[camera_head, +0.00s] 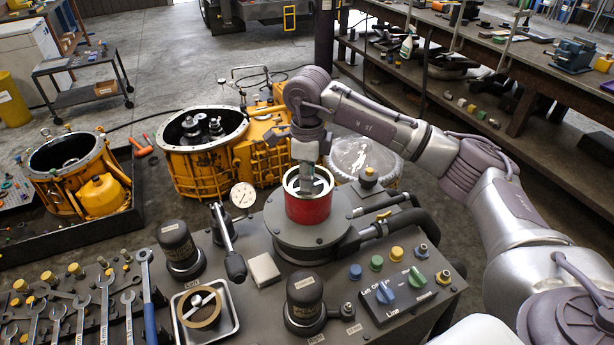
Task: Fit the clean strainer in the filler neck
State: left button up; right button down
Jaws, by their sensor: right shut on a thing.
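The red filler neck (307,210) with a pale rim stands upright on a round dark flange on the grey bench unit. My right gripper (307,184) points straight down, with its fingertips at the mouth of the neck. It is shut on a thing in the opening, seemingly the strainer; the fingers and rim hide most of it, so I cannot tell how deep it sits. A tan ring-shaped part with a bar across it (200,309) lies in a square metal tray (232,327) at the front left. My left gripper is not in view.
Dark capped canisters (180,248) and (304,298) stand near the neck, with a lever (229,244) and a dial gauge (243,195). A control box with knobs (397,298) and black hoses (405,222) lie to the right. Wrenches (104,307) lie at left; yellow housings (195,165) stand behind.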

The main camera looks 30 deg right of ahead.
jog(key=shift+f+b, duration=0.3)
jog(key=shift+f, duration=0.1)
dwell(0.3)
jog(key=c, duration=1)
grip_release()
jog(key=shift+r, duration=0.1)
jog(key=shift+r+p, duration=0.8)
jog(key=shift+r, duration=0.6)
jog(key=shift+r+p, duration=1.8)
jog(key=shift+r, duration=1.25)
